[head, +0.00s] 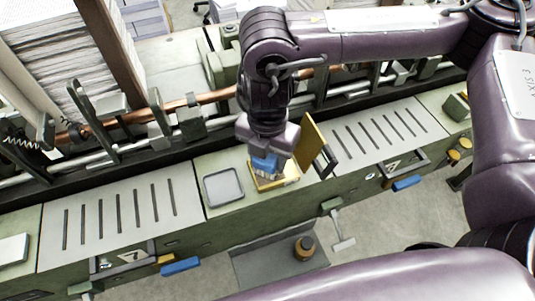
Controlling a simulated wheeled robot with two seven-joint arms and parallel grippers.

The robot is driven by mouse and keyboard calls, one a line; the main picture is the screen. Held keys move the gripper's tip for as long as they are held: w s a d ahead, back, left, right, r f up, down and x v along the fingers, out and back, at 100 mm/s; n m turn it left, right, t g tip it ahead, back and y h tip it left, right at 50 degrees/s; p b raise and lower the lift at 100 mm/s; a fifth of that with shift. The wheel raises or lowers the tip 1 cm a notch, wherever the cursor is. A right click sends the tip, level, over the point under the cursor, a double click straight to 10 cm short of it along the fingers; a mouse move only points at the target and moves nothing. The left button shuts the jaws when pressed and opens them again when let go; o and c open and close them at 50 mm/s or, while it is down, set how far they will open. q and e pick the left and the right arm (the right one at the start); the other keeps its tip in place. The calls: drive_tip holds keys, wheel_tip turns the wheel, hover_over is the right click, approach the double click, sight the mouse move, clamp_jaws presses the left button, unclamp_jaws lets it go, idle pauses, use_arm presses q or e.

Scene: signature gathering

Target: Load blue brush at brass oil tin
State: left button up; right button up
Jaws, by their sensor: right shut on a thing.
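My right gripper (267,155) points down over the green machine bench and is shut on the blue brush (264,164). The brush's lower end is at the opening of the brass oil tin (291,176), a yellow box with its lid (313,145) standing open on the right. I cannot tell whether the bristles touch the inside of the tin. The gripper hides part of the brush and the back of the tin. My left gripper is not in view.
A shallow grey tray (223,187) lies just left of the tin. Slotted plates (120,215) flank this part of the bench. A copper rod (140,117) and upright green brackets run behind it. Paper stacks (50,70) stand at upper left.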

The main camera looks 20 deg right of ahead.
drive_tip(key=shift+f+b, duration=0.3)
drive_tip(key=shift+f, duration=0.15)
idle(0.3)
drive_tip(key=shift+f, duration=0.1)
idle(1.2)
wheel_tip(320, 180, up, 7)
drive_tip(key=p, duration=0.8)
idle(0.4)
idle(0.3)
